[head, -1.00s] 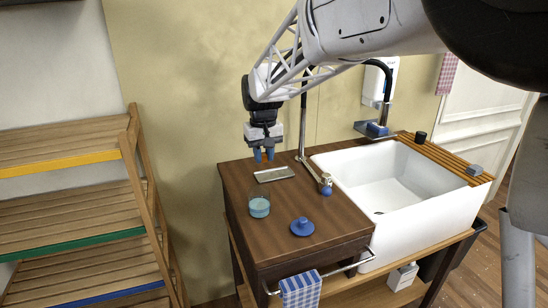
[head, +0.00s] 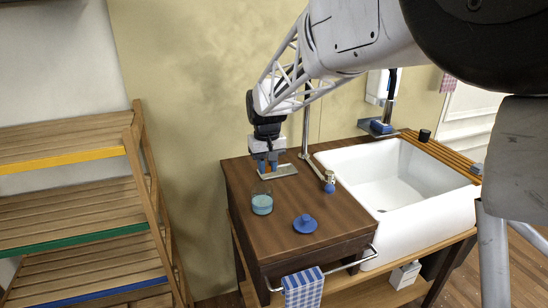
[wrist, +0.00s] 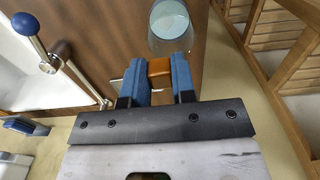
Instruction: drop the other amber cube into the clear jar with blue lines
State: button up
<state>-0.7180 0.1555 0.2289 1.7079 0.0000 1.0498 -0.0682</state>
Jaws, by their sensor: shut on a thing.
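My gripper (head: 266,169) is over the back left of the dark wooden top, fingers pointing down. It is shut on an amber cube (wrist: 160,70), held between the blue fingertips in the wrist view. In the head view only a little amber shows between the fingers. The clear jar (head: 262,205) stands just in front of the gripper, open at the top, with a pale blue tint low down. In the wrist view the jar (wrist: 170,22) is close beyond the fingertips, apart from the cube. I cannot make out blue lines or a cube inside it.
A grey metal tray (head: 284,171) lies beside the gripper. A blue knobbed lid (head: 305,223) lies to the right of the jar. A tap with a blue ball end (head: 329,186) and a white sink (head: 395,215) are on the right. A slatted shelf (head: 75,195) stands at the left.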

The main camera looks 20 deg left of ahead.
aim_at(267, 166)
jog(key=shift+f, duration=0.7)
jog(key=o, duration=1)
jog(key=shift+r, duration=0.1)
jog(key=shift+r, duration=3.8)
